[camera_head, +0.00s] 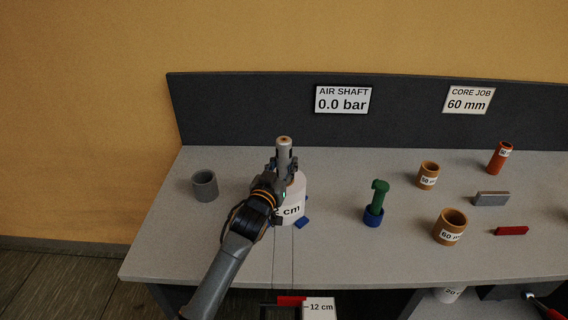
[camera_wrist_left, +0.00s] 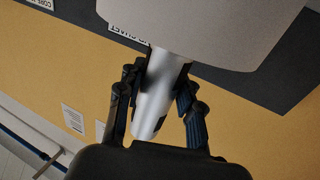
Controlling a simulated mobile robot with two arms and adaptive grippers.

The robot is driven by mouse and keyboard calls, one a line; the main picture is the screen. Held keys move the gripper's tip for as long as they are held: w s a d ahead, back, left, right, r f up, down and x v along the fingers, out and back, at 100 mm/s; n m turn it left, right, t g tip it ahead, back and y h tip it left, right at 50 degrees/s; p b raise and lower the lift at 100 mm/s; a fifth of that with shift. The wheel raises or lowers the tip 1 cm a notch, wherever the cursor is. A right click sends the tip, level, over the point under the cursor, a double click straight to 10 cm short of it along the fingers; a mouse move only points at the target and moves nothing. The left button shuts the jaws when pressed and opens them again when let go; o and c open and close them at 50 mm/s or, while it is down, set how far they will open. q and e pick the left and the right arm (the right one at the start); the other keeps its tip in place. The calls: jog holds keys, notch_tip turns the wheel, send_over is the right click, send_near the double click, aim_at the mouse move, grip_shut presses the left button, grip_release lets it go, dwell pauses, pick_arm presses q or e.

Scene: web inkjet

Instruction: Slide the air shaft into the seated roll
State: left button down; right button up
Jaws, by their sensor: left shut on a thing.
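The air shaft (camera_head: 284,150) is a grey upright cylinder with a tan top end. My left gripper (camera_head: 282,167) is shut around it, above the white roll (camera_head: 296,190). The roll stands on the table, its label partly hidden by my arm, with blue pieces at its base. In the left wrist view the shaft (camera_wrist_left: 158,95) shows as a bright cylinder between the fingers of my left gripper (camera_wrist_left: 160,92). The pale roll (camera_wrist_left: 215,25) fills the upper part there. Whether the shaft's lower end is inside the core is hidden.
A grey cup (camera_head: 204,186) stands left of the roll. A green handled piece in a blue base (camera_head: 374,219) stands to its right. Farther right are tan cores (camera_head: 450,227), an orange tube (camera_head: 500,158), a grey block (camera_head: 491,198) and a red block (camera_head: 512,231). A sign (camera_head: 343,99) reads 0.0 bar.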

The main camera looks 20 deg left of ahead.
pick_arm(q)
jog(key=shift+f+b, duration=1.45)
jog(key=shift+f, duration=0.5)
jog(key=c, duration=0.8)
grip_release()
send_near(284, 175)
jog(key=f, duration=0.2)
jog(key=shift+s+a, duration=0.1)
jog(key=shift+a, duration=0.2)
